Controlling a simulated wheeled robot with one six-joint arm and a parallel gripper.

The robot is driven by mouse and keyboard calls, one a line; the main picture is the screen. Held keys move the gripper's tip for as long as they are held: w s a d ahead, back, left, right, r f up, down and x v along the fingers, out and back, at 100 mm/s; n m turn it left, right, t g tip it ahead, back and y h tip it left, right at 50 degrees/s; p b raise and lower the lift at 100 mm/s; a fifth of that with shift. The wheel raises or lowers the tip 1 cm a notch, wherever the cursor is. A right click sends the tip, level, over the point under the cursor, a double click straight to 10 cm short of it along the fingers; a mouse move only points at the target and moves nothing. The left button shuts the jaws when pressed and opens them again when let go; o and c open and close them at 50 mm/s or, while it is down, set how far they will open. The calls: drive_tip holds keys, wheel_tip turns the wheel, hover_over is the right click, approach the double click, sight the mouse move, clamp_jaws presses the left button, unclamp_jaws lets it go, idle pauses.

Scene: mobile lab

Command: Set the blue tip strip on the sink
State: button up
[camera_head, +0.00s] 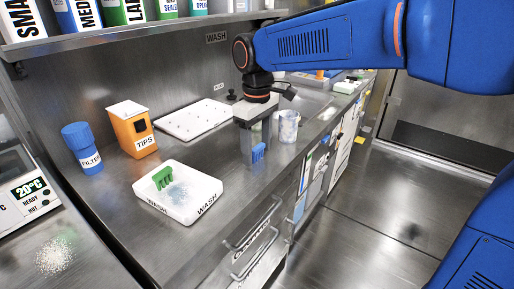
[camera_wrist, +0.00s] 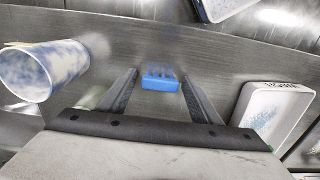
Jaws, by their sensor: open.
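The blue tip strip (camera_head: 258,153) is low between the two fingers of my gripper (camera_head: 257,156), over or on the steel bench. In the wrist view the blue tip strip (camera_wrist: 161,83) lies between the fingertips of my gripper (camera_wrist: 160,79), with visible gaps on both sides. The gripper is open and points down. What looks like the sink (camera_head: 310,101) is a recessed steel area farther back along the bench, partly hidden by my arm.
A white wash tray (camera_head: 205,202) holding a green strip (camera_head: 163,178) stands at the front left. An orange tips box (camera_head: 132,130), blue filter bottle (camera_head: 82,150) and white perforated mat (camera_head: 195,119) are left and behind.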

sight(257, 146)
drive_tip(key=shift+r, duration=0.1)
wheel_tip(257, 146, up, 12)
idle(0.5)
drive_tip(key=s+d+f+m+t, duration=0.1)
drive_tip(key=s+d, duration=0.1)
drive_tip(key=d, duration=0.3)
drive_tip(key=s+d+f+m, duration=0.2)
drive_tip(key=d, duration=0.3)
drive_tip(key=s+d+f+m+t, duration=0.3)
drive_tip(key=s+d+f+m, duration=0.4)
drive_tip(key=s+d+f, duration=1)
drive_tip(key=shift+d+t, duration=0.15)
drive_tip(key=shift+t, duration=0.25)
